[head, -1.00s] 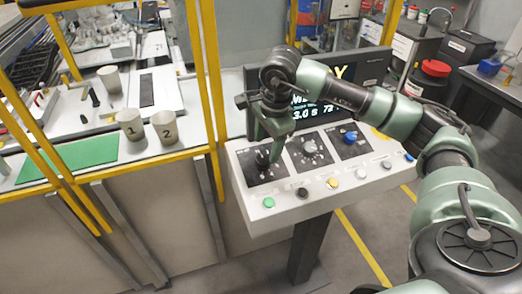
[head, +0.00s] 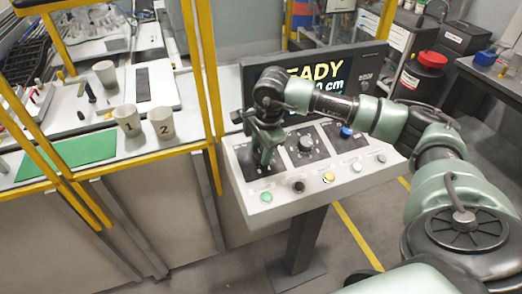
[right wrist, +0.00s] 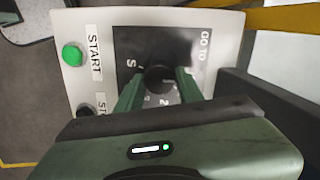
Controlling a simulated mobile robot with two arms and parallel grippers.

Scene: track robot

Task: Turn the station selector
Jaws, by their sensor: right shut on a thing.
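The station selector (right wrist: 158,78) is a round black knob on the black dial plate (right wrist: 135,45) marked "GO TO", with "S" and "2" legible around it. In the right wrist view it sits between the two green fingers of my right gripper (right wrist: 158,88), which is shut on it. In the head view my right gripper (head: 262,160) reaches down onto the leftmost dial plate and hides most of the knob. The knob's pointer direction is not clear. My left gripper is not in view.
The sloped control panel (head: 243,190) also carries a middle knob (head: 305,144), a blue knob (head: 346,131) and a row of buttons, with green START (head: 266,198) at left. A display (head: 330,75) behind reads "READY". Two numbered cups (head: 128,120) stand beyond the yellow frame.

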